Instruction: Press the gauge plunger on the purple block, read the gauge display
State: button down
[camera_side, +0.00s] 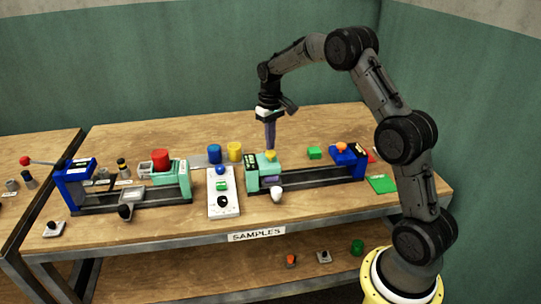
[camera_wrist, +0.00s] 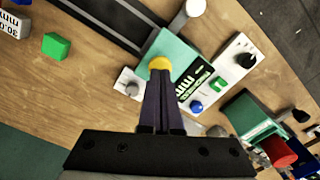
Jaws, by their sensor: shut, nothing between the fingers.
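My gripper (camera_side: 270,146) points straight down with its dark fingers shut and empty, at the yellow plunger knob (camera_side: 270,155) on a teal gauge head (camera_side: 254,167). In the wrist view my fingertips (camera_wrist: 160,76) lie right beside the yellow knob (camera_wrist: 160,63); I cannot tell whether they touch it. The teal head (camera_wrist: 171,48) carries a black display (camera_wrist: 193,86) with pale green marks, too tilted and small to read. A small purple patch (camera_side: 271,181) shows low beside this head; most of any purple block is hidden.
A rail runs right to a blue head (camera_side: 350,158) with an orange knob. A green block (camera_side: 314,153) lies behind the rail. A white control box (camera_side: 222,192) with a green switch stands left, then another press with a red cylinder (camera_side: 160,160). Blue and yellow cylinders stand behind.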

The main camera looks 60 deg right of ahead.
aim_at(270, 153)
jog(key=shift+f, duration=1.15)
dwell(1.2)
jog(key=shift+r, duration=3.6)
